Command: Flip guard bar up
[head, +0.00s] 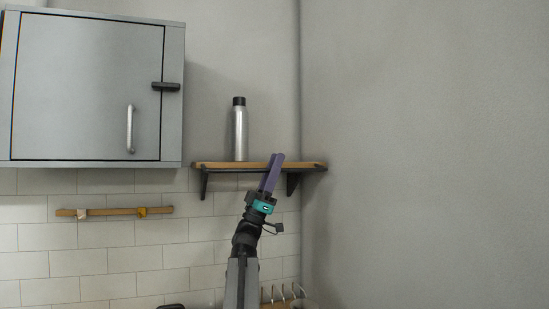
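A short dark bar (165,86) lies level across the right edge of the grey cabinet door (85,80), overlapping the door and the frame beside it. It looks like the guard bar. The door is closed and has a vertical silver handle (130,129) at its lower right. My gripper (276,157), with purple fingers, points up in front of the wall shelf, to the right of and below the bar and well apart from it. The fingers look close together, but I cannot tell whether they are shut. No object shows in them.
A wooden shelf (220,166) on black brackets carries a silver bottle (240,135) with a black cap. A wooden rail (115,211) hangs below the cabinet. A plain wall (430,140) fills the right. The wall between cabinet and bottle is clear.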

